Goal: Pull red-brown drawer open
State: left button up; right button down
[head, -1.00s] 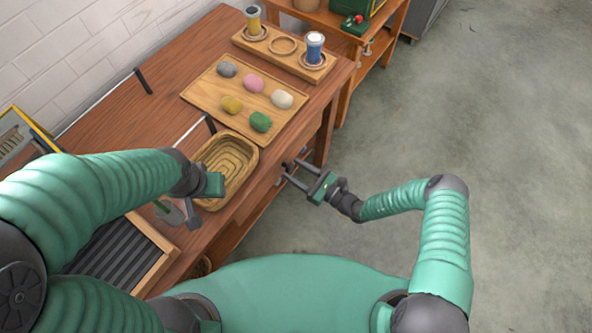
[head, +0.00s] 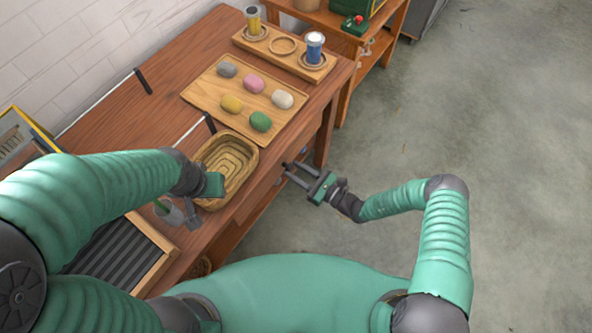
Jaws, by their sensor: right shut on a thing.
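The red-brown drawer (head: 264,189) sits under the front edge of the wooden table. Its front is seen steeply from above and looks closed, lying about flush under the tabletop edge. My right gripper (head: 288,170) is at the drawer front, shut on a small dark handle that is mostly hidden between the fingertips. My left gripper (head: 205,205) hangs over the near rim of the oval wooden tray, and its jaws are not clear.
The oval tray (head: 249,157) and a board (head: 202,94) with several wool skeins lie on the table (head: 185,70). A rack (head: 281,63) with two spools stands behind. A ribbed dark tray (head: 118,255) is at the near left. The floor to the right is free.

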jog(key=shift+d, duration=0.15)
dwell(0.5)
